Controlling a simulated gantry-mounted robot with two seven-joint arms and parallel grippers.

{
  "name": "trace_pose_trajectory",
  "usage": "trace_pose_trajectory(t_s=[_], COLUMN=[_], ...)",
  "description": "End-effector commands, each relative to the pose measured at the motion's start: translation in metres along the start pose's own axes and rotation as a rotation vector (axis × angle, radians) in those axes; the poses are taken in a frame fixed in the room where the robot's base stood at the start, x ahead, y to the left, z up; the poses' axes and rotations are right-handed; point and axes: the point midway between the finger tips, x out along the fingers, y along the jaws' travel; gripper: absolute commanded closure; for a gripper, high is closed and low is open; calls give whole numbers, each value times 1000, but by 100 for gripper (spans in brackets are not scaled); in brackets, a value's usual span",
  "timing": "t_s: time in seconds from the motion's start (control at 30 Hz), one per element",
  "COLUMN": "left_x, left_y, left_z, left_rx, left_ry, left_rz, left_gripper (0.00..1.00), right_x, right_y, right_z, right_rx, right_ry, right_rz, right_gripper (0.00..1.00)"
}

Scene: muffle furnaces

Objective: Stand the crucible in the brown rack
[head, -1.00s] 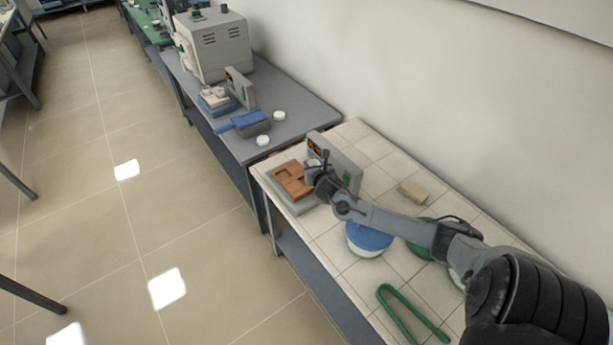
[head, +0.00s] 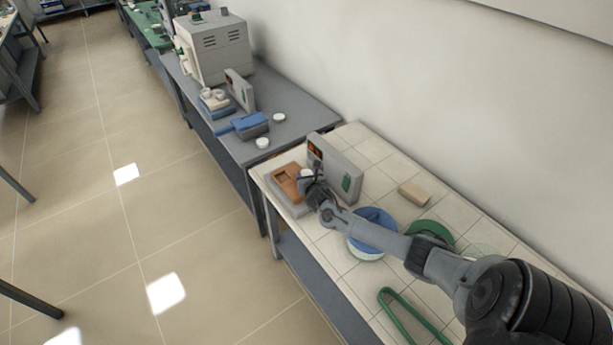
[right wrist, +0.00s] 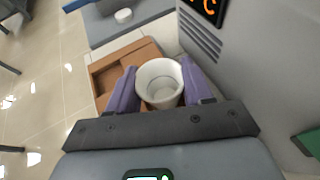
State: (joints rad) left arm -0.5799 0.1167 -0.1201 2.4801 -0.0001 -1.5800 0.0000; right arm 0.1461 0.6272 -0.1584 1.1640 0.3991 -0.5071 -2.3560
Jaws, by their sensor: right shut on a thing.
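The white crucible (right wrist: 160,84) is upright between the two purple fingers of my right gripper (right wrist: 160,92) in the right wrist view. The gripper is shut on it. The brown rack (right wrist: 106,70) lies behind and below the crucible, with an empty square recess showing at its left. In the head view the brown rack (head: 285,180) sits on a grey base at the far end of the tiled bench, and my right gripper (head: 308,178) is at its right part. I cannot tell whether the crucible's bottom touches the rack. My left gripper is not in view.
A grey controller box (head: 336,168) stands close beside the rack. A blue-lidded dish (head: 372,226), a green-lidded dish (head: 432,232), a beige block (head: 414,194) and green tongs (head: 405,315) are on the bench. A grey table (head: 290,114) adjoins its far end.

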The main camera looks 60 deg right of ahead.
Motion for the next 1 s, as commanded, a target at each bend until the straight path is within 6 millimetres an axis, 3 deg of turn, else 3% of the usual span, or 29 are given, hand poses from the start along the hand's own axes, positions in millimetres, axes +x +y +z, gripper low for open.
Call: trace_pose_trajectory(t_s=[0.17,0.2,0.37,0.73,1.0], left_x=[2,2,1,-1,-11], left_y=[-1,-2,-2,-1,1], left_z=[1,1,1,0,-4], left_rx=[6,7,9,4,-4], left_ry=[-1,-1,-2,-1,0], left_rz=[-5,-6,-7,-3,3], left_gripper=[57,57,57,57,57], right_x=[1,1,1,-2,-33], right_y=[0,0,0,0,0], right_z=[-2,-2,-2,1,1], right_rx=[0,0,0,0,-3], right_ry=[0,0,0,0,1], right_rz=[0,0,0,0,3], right_gripper=[81,46,24,24,24])
